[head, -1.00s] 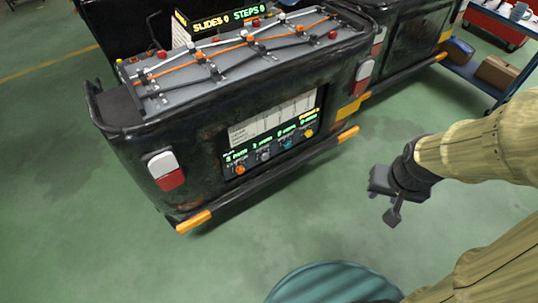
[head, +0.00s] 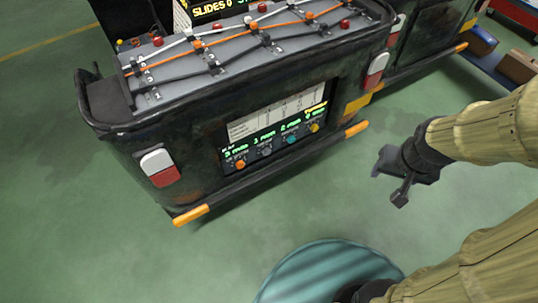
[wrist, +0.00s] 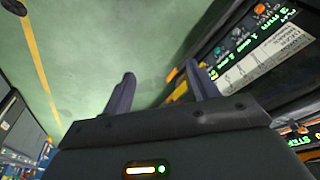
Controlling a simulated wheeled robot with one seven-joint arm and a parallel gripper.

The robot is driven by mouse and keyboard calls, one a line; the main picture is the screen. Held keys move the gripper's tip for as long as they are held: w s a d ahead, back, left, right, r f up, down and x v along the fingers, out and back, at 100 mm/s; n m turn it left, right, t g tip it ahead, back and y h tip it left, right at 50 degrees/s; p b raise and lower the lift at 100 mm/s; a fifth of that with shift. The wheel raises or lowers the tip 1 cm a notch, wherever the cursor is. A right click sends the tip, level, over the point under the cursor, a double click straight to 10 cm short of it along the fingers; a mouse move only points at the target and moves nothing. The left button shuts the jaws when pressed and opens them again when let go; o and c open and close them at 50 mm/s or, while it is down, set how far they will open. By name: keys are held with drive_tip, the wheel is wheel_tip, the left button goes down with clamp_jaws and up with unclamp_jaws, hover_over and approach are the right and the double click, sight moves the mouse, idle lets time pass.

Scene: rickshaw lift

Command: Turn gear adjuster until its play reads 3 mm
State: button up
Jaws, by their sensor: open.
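The adjuster panel (head: 275,128) is set in the black rickshaw's end face. It has a row of knobs: orange (head: 240,164), grey (head: 266,152), teal (head: 291,139) and yellow (head: 315,127). Green readouts in mm sit above them; the leftmost appears to read 3, but the small labels are too blurred to tell which knob is the gear adjuster. My gripper (head: 388,186) is open and empty, right of the panel and apart from it. In the wrist view its fingers (wrist: 163,88) are spread over floor, with the panel (wrist: 250,52) at upper right.
The rickshaw's top carries a deck (head: 240,50) of crossing orange, white and black rods. Orange bumper bars (head: 190,215) jut out below the panel. A second black vehicle stands behind at right, near a blue shelf (head: 487,68) with boxes.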

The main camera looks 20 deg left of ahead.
drive_tip(key=w+a+f+n+t+y+b, duration=0.1)
drive_tip(key=w+a+f+n+t+b, duration=0.15)
drive_tip(key=w+f+b, duration=0.5)
drive_tip(key=w+a+f+n+t+y+b, duration=0.15)
drive_tip(key=w+a+f+b, duration=0.25)
drive_tip(key=f+b, duration=0.55)
drive_tip(key=w+a+f+n+t+y+b, duration=0.1)
drive_tip(key=w+a+f+n+t+b, duration=0.15)
drive_tip(key=w+f+b, duration=0.6)
drive_tip(key=a+f+n+y+b, duration=0.2)
drive_tip(key=a+f+b, duration=0.3)
drive_tip(key=f, duration=0.5)
drive_tip(key=s+a+f+n+t+y+b, duration=0.1)
drive_tip(key=a+f+n+y+b, duration=0.2)
drive_tip(key=f+b, duration=0.6)
drive_tip(key=s+a+f+n+t+y+b, duration=0.1)
drive_tip(key=a+f+n+y+b, duration=0.1)
drive_tip(key=a+f+y+b, duration=0.3)
drive_tip(key=a+f+b, duration=0.2)
drive_tip(key=a+f, duration=0.2)
drive_tip(key=f, duration=0.1)
drive_tip(key=shift+a+f+b, duration=0.15)
drive_tip(key=shift+f+b, duration=0.15)
drive_tip(key=shift+b, duration=0.1)
drive_tip(key=shift+n, duration=0.25)
